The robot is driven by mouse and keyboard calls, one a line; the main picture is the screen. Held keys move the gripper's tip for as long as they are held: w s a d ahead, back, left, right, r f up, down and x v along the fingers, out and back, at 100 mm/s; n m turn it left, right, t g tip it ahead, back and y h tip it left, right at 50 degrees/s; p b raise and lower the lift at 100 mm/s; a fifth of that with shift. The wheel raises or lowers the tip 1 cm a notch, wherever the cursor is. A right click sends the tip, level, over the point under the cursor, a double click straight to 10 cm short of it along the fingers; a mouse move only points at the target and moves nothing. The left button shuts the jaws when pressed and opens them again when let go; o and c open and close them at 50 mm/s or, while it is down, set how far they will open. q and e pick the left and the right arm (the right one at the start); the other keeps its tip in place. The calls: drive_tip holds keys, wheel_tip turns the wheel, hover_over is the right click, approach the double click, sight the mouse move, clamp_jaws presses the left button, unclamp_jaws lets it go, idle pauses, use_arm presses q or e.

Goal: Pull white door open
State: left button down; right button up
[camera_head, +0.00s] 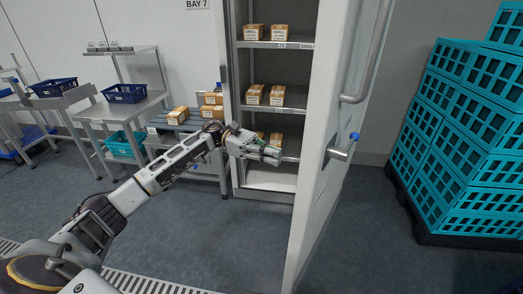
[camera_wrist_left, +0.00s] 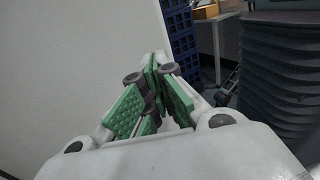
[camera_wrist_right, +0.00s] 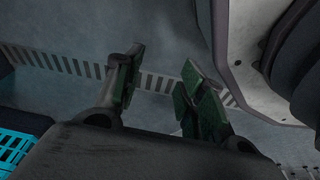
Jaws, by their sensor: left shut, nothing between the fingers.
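The white door (camera_head: 325,110) stands ajar in the head view, swung out from a cabinet with shelves (camera_head: 270,125). A long metal handle (camera_head: 369,60) and a latch with a blue knob (camera_head: 341,153) are on its outer face. My left gripper (camera_head: 275,155) is at the door's inner side, in front of the lower shelves. Its green-padded fingers (camera_wrist_left: 157,85) are shut and empty in the left wrist view, close to a pale flat surface. My right gripper (camera_wrist_right: 155,85) shows only in its wrist view, fingers apart and empty above the floor.
Boxes sit on the cabinet shelves. A steel table with cartons (camera_head: 178,115) and blue bins (camera_head: 124,93) stands left. Stacked teal crates (camera_head: 465,140) on a dark pallet stand right. The floor in front of the cabinet (camera_head: 235,240) is clear.

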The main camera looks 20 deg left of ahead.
use_arm(q)
approach(319, 174)
drive_tip(key=d, duration=0.3)
drive_tip(key=s+d, duration=0.1)
drive_tip(key=d, duration=0.3)
drive_tip(key=s+d, duration=0.1)
drive_tip(key=d, duration=0.2)
drive_tip(key=shift+d+r, duration=0.2)
drive_tip(key=shift+d, duration=0.05)
drive_tip(key=s+d, duration=0.1)
drive_tip(key=d, duration=1)
drive_tip(key=shift+d, duration=0.3)
use_arm(e)
drive_tip(key=shift+s+a+r, duration=0.15)
drive_tip(key=shift+a+r, duration=0.1)
drive_tip(key=shift+a, duration=0.1)
use_arm(q)
drive_tip(key=shift+s+r+b, duration=0.1)
drive_tip(key=shift+b, duration=0.2)
use_arm(e)
drive_tip(key=shift+d, duration=0.1)
